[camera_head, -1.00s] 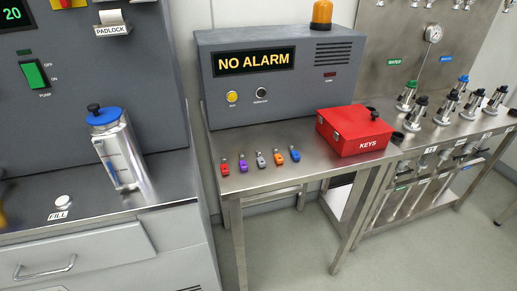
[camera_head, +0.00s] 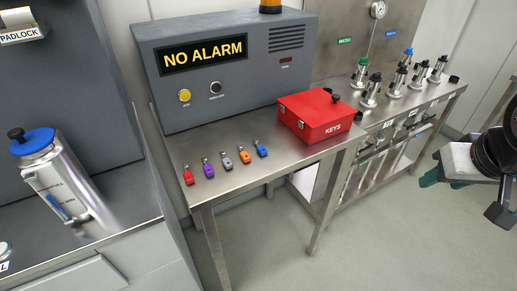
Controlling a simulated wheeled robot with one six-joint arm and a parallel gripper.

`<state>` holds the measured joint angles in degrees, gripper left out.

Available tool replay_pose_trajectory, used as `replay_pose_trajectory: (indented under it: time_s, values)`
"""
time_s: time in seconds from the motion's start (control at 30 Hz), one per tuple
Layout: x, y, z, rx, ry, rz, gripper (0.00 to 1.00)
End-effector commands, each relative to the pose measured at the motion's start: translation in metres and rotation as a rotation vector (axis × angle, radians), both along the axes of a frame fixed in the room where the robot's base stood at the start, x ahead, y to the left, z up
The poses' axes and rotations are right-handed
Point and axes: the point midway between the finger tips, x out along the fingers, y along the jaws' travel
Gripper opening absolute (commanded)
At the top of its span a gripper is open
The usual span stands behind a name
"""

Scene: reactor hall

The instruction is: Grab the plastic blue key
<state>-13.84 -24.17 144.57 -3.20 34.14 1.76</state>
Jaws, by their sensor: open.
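The blue key (camera_head: 261,148) lies on the steel table at the right end of a row of small coloured keys. The row also holds a red key (camera_head: 188,175), a purple key (camera_head: 208,169), a grey key (camera_head: 227,163) and an orange key (camera_head: 244,157). My gripper (camera_head: 434,169) shows at the right edge, open and empty, well to the right of the keys and apart from the table. Part of my arm there is cut off by the frame.
The red KEYS box (camera_head: 316,117) stands on the table right of the blue key. The grey alarm unit (camera_head: 225,70) rises behind the row. A steel bench with valves (camera_head: 398,80) is at the back right. A metal canister (camera_head: 62,185) stands at left. The table's front strip is clear.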

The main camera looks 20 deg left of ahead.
Motion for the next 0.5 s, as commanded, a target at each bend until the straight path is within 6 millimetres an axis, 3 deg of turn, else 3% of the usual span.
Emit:
replay_pose_trajectory:
  time_s: [0.1, 0.2, 0.33, 0.5]
  values:
    - [0.049, 0.064, -0.026, 0.038, -0.135, 0.141, 0.45]
    - [0.076, 0.122, -0.046, 0.093, -0.254, 0.254, 0.45]
    - [0.090, 0.198, -0.071, 0.185, -0.397, 0.390, 0.45]
    - [0.080, 0.276, -0.097, 0.314, -0.529, 0.528, 0.45]
